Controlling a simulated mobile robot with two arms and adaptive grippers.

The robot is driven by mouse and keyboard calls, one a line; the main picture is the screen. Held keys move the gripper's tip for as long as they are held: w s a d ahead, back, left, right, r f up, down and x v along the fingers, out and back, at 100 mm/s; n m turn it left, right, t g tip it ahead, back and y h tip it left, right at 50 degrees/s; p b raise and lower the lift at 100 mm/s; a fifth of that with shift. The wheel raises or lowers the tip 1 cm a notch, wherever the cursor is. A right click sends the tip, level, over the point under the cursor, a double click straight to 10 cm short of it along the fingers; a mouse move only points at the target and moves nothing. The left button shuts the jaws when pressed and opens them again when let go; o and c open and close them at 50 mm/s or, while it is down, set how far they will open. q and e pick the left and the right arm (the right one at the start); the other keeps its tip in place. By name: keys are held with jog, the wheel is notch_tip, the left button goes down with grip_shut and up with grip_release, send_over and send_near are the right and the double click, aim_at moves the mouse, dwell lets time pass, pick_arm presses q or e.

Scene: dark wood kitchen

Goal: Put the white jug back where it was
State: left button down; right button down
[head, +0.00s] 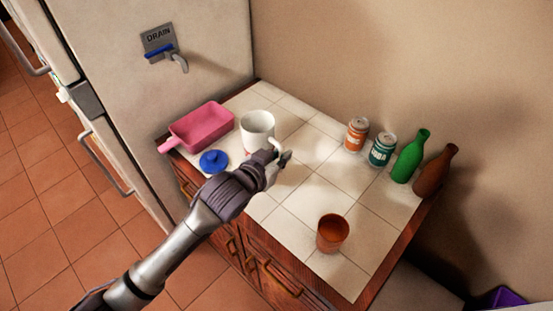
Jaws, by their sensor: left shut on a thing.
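The white jug (257,128) is upright on or just above the tiled counter, near its back left part. My left gripper (281,161) is at the jug's near right side, shut on its handle, which is partly hidden by the fingers. I cannot tell whether the jug's base touches the tiles. My right gripper is not in view.
A pink pan (203,127) and a blue lid (213,161) lie left of the jug. An orange can (356,135), a teal can (382,149), a green bottle (409,157) and a brown bottle (435,171) line the wall. A brown cup (332,233) stands at the front right. The middle tiles are clear.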

pick_arm(q)
notch_tip(320, 180, down, 6)
jog(key=w+p, duration=0.1)
jog(key=w, duration=0.1)
jog(key=shift+w+a+r, duration=0.15)
jog(key=shift+w+a, duration=0.05)
jog(key=c, duration=1.2)
grip_release()
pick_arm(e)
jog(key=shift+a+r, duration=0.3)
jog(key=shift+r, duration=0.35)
pick_arm(q)
jog(key=shift+r, duration=0.1)
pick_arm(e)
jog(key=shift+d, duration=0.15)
